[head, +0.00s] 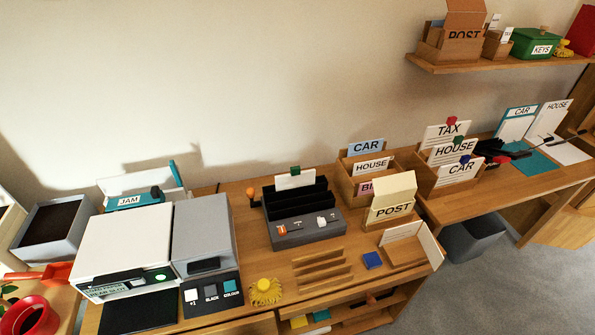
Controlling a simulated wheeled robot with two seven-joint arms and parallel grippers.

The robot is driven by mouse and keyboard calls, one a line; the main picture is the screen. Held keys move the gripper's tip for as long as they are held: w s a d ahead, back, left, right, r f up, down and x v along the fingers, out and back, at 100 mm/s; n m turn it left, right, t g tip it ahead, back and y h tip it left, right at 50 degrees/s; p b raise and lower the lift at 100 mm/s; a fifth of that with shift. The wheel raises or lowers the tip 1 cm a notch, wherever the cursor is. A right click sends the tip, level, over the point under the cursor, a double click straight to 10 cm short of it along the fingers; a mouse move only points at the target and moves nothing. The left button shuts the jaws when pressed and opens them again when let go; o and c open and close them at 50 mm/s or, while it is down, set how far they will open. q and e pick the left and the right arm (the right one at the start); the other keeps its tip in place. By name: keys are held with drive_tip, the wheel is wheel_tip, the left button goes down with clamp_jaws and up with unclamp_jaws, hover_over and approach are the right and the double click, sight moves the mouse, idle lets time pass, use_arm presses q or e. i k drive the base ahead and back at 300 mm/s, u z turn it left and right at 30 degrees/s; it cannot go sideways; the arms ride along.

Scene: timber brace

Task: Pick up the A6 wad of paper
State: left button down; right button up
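No paper that I can read as A6 shows in the head view. A dark slotted holder (304,225) stands in the middle of the desk. A white sheet or pad (290,182) with a green clip stands upright at its back. The holder's front carries small orange and white parts, too small to read. A white sheet (402,232) leans in a low wooden tray right of the holder; its print is unreadable. I cannot tell whether either is the A6 wad. Neither of my grippers is in view.
A white and grey machine (125,245) fills the desk's left, with a button panel (212,290) in front. A POST box (392,205) and wooden file boxes (362,175) stand right of the holder. A yellow object (265,291) and a blue block (372,260) lie near the front edge.

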sight(296, 177)
drive_tip(key=z, duration=2.1)
drive_tip(key=k, duration=0.5)
drive_tip(key=u, duration=0.95)
